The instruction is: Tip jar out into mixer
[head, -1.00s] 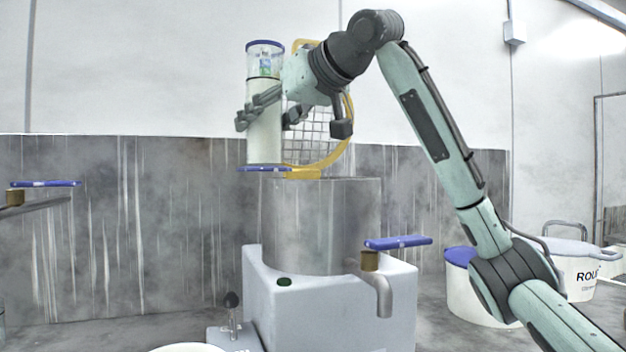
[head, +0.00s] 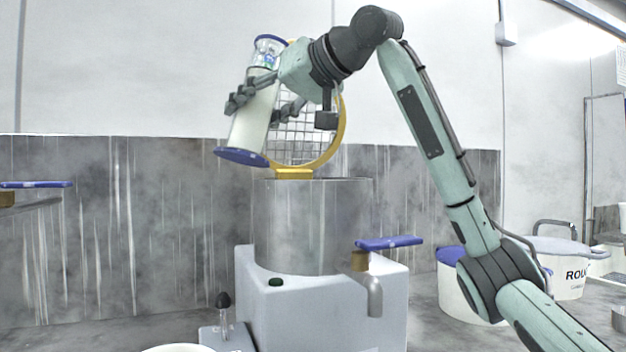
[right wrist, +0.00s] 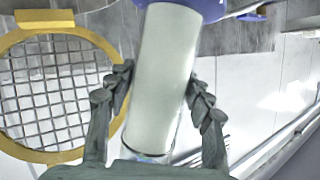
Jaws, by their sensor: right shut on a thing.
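The jar (head: 255,118) is a tall clear cylinder with pale contents, a blue rim at its top and a blue disc at its lower end. It is tilted, its lower end toward the left, above and left of the mixer (head: 310,225), a metal drum on a light grey base. My right gripper (head: 256,96) is shut around the jar's upper part. The right wrist view also shows the jar (right wrist: 163,80) between the fingers (right wrist: 160,92). Whether the blue end is open cannot be told. My left gripper is not in view.
A yellow-rimmed mesh guard (head: 341,125) stands raised at the mixer's back. A blue-handled tap (head: 388,243) sticks out at the mixer's front right. White tubs (head: 560,270) stand at right. Another blue-handled tap (head: 35,185) is at far left.

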